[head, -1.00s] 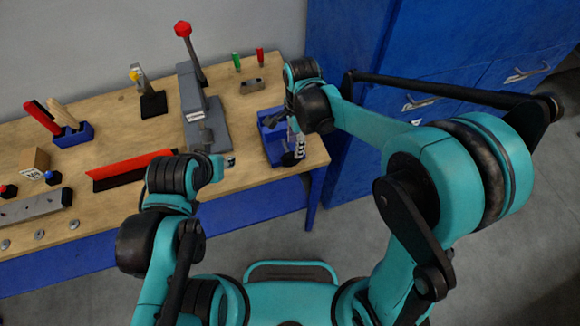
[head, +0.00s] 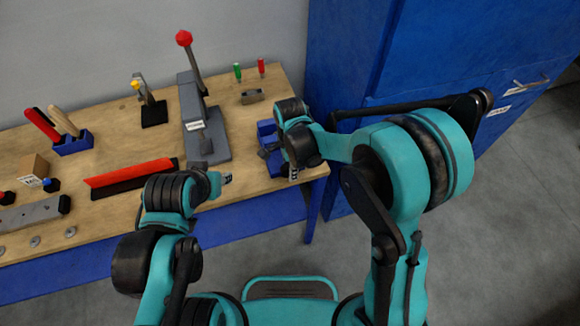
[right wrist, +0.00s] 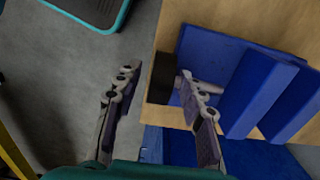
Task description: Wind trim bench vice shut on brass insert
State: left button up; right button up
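The blue bench vice (head: 267,132) stands at the bench's right end, partly hidden by my right arm. In the right wrist view its blue plates (right wrist: 252,88) lie right of my fingers. A dark block-like part (right wrist: 161,76) shows between the fingertips, probably the vice's handle end. My right gripper (right wrist: 156,78) is open, its fingers apart on either side of that part; contact cannot be told. It also shows at the bench's front right edge in the head view (head: 292,173). My left gripper (head: 226,179) is over the front edge, too small to read. No brass insert can be made out.
A grey press with a red-knobbed lever (head: 184,38) stands left of the vice. A red bar (head: 130,171) lies near the front edge. Green (head: 237,71) and red (head: 261,66) handles stand behind. A blue cabinet (head: 345,70) is at the right.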

grip_shut()
jog(key=shift+y, duration=0.3)
jog(key=y+b, duration=0.1)
jog(key=g+y+b, duration=0.1)
jog(key=y, duration=0.1)
jog(key=shift+w+d+f, duration=0.15)
jog(key=shift+d+f, duration=0.05)
jog(key=shift+d, duration=0.15)
jog(key=shift+d+g+y+b, duration=0.1)
jog(key=shift+g+y+b, duration=0.5)
jog(key=shift+y+b, duration=0.85)
grip_release()
